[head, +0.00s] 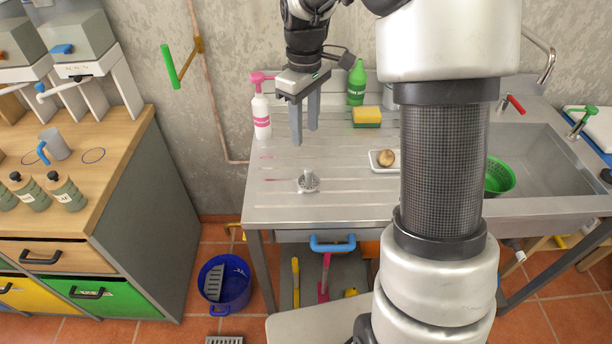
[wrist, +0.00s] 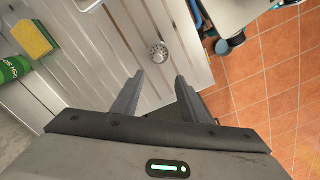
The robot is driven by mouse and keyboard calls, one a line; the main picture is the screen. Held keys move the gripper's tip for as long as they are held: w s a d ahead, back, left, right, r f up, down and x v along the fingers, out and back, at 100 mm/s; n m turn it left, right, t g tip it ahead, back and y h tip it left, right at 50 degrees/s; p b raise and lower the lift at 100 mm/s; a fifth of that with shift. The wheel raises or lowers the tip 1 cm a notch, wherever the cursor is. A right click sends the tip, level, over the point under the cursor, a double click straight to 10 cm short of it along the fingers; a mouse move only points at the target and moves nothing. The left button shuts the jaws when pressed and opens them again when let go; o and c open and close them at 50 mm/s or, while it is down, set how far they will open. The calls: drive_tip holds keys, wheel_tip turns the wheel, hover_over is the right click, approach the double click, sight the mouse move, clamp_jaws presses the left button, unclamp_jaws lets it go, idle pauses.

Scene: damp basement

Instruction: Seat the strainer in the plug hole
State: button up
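The strainer (head: 307,181) is a small metal disc with an upright knob. It stands on the ribbed steel drainboard (head: 345,207) left of the sink. It also shows in the wrist view (wrist: 159,52), beyond my fingertips. My gripper (head: 304,138) hangs above and behind it, fingers pointing down. The fingers are apart with nothing between them, and in the wrist view my gripper (wrist: 157,80) is also open and empty. The sink basin (head: 540,160) lies to the right, partly behind my column. The plug hole cannot be seen.
A white dish (head: 379,165) with a round brown thing lies right of the strainer. A green colander (head: 498,177) sits in the basin. The drainboard's front is clear.

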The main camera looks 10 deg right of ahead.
sight(308, 169)
wheel_tip(308, 169, down, 10)
drive_tip(key=shift+r, duration=0.25)
drive_tip(key=shift+d+f, duration=0.2)
drive_tip(key=shift+f, duration=1.2)
drive_tip(key=shift+d+f, duration=0.2)
drive_tip(key=shift+f, duration=1.15)
clamp_jaws()
